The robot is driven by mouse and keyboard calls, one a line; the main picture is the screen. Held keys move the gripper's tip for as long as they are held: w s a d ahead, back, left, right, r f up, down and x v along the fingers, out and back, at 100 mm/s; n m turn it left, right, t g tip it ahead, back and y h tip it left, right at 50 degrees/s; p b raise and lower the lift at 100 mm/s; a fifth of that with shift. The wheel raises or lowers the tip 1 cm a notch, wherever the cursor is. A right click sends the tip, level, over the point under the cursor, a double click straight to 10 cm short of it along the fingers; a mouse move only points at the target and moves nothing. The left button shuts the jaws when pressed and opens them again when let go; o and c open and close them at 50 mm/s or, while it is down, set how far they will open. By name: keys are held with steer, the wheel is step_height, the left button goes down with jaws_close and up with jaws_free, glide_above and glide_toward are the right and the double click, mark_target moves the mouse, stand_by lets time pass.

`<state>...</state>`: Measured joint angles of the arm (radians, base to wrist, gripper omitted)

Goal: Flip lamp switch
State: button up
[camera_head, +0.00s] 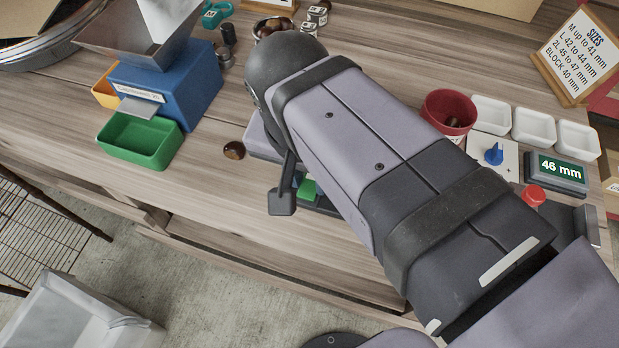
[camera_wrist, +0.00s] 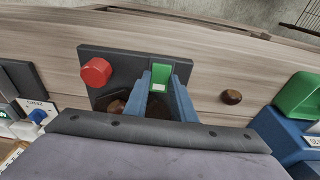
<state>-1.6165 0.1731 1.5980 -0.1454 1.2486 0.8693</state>
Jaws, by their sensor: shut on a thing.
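A small green block with a pale patch (camera_wrist: 160,74), possibly the lamp switch, is on a dark plate (camera_wrist: 122,58) in the wrist view. The blue fingers of my gripper (camera_wrist: 163,80) flank it, one on each side, and look shut on it. Something dark brown lies between the fingers behind the block; I cannot tell what it is. In the head view my arm hides most of the gripper, and only a bit of green (camera_head: 308,188) shows beside it. A red round button (camera_wrist: 95,72) stands on the plate left of my gripper. I see no lamp.
A chestnut (camera_wrist: 231,97) lies on the table, right of the plate. A blue knob (camera_head: 493,154), a 46 mm display (camera_head: 557,171), a red cup (camera_head: 449,112) and white trays (camera_head: 534,126) stand right. A green bin (camera_head: 140,140) and blue hopper stand (camera_head: 185,82) are left.

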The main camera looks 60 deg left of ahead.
mark_target(305, 199)
steer(key=shift+d+t+y, duration=0.1)
steer(key=shift+t+y, duration=0.2)
steer(key=o, duration=1.1)
steer(key=shift+c, duration=0.2)
steer(key=shift+s+r, duration=0.1)
steer(key=v, duration=0.7)
